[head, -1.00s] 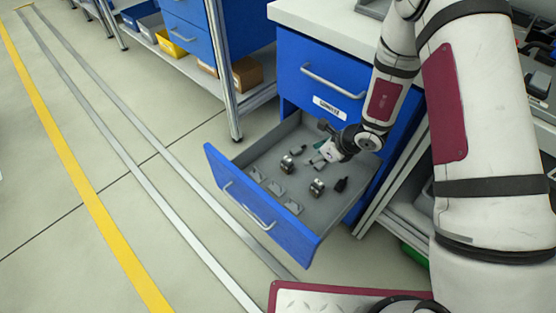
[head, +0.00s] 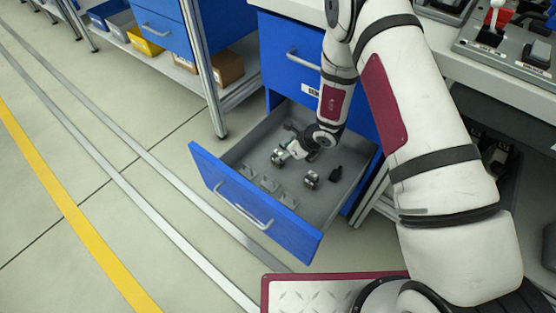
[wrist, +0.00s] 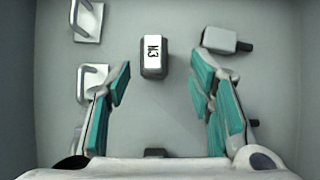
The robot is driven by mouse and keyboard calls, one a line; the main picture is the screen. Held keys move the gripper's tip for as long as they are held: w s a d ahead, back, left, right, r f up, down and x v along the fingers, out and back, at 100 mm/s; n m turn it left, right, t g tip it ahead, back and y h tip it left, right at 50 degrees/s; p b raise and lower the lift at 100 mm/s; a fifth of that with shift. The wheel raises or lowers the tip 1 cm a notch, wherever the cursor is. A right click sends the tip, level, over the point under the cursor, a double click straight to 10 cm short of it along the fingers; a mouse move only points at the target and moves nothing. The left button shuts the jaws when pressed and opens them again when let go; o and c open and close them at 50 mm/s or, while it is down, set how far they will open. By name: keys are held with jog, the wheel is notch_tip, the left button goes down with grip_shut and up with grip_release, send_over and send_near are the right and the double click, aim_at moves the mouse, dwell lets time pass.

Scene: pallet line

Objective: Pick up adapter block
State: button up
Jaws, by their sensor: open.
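A small dark grey block with a white label that looks like K3 (wrist: 153,60) lies on the drawer floor; it may be the adapter block, but the label does not name it. In the wrist view it sits ahead of my gripper (wrist: 160,88), roughly centred between the teal-padded fingers and just past their tips. The fingers are spread wide with nothing between them. In the head view my gripper (head: 289,152) is low inside the open blue drawer (head: 238,193), close to the small metal parts.
A grey part with a black stem (wrist: 228,40) lies ahead of the right finger. Plates with bent handles (wrist: 87,20) lie along the left, one close to the left finger. A black part (head: 335,174) lies near the drawer's right side. The drawer walls surround my gripper.

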jog(key=b+x, duration=0.1)
jog(key=x, duration=0.1)
jog(key=b+x, duration=0.1)
jog(key=x, duration=0.2)
jog(key=shift+s+a, duration=0.2)
jog(key=shift+a, duration=0.15)
jog(key=shift+c, duration=0.3)
grip_shut()
